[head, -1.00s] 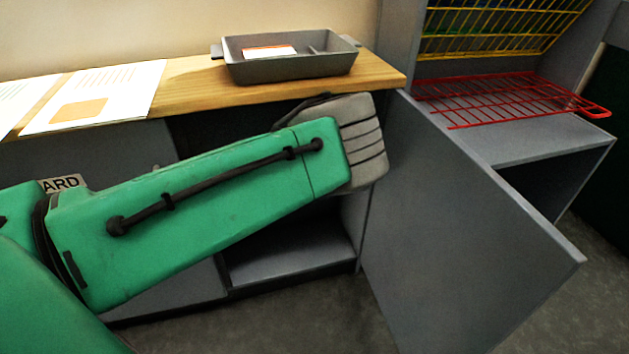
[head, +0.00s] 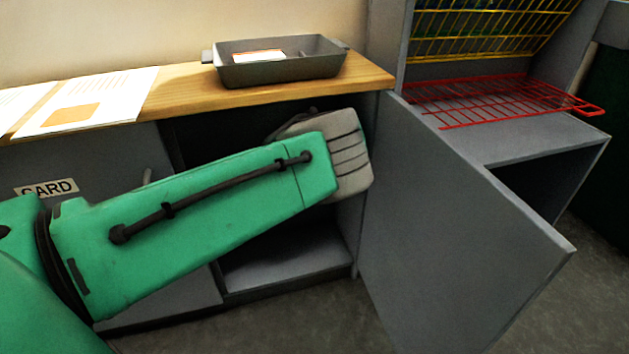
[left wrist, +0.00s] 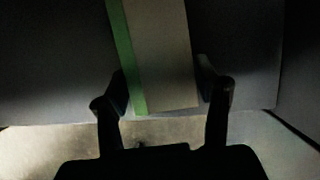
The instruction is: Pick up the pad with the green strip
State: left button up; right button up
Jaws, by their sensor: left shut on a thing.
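The pad (left wrist: 165,55) is pale grey-beige with a green strip (left wrist: 126,60) along its left edge, seen in the left wrist view. My left gripper (left wrist: 163,88) is shut on the pad, with one dark finger at each side of its near end. The pad's far end runs out of the top of that view. In the head view my green left arm reaches into the open cabinet (head: 290,262) under the wooden top; its fingers and the pad are hidden there. My right gripper is not in view.
A grey tray (head: 285,73) with a white-and-orange item and some printed sheets (head: 90,103) lie on the wooden top (head: 190,90). An open grey door (head: 465,220) stands right of my arm. A red wire rack (head: 500,98) is beyond it. A CARD label (head: 47,188) marks the cabinet front.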

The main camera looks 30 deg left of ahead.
pick_arm(q)
jog(key=shift+a+r+p, duration=0.1)
jog(key=shift+r+p, duration=0.2)
jog(key=shift+r, duration=0.25)
jog(key=shift+a+r+p, duration=0.15)
jog(key=shift+r+p, duration=0.25)
jog(key=shift+r, duration=0.2)
jog(key=shift+a+r+p, duration=0.15)
jog(key=shift+r+p, duration=0.2)
jog(key=shift+r, duration=0.25)
jog(key=s+d+p, duration=0.1)
jog(key=s+p, duration=0.6)
jog(key=s, duration=1.1)
jog(key=shift+d, duration=0.4)
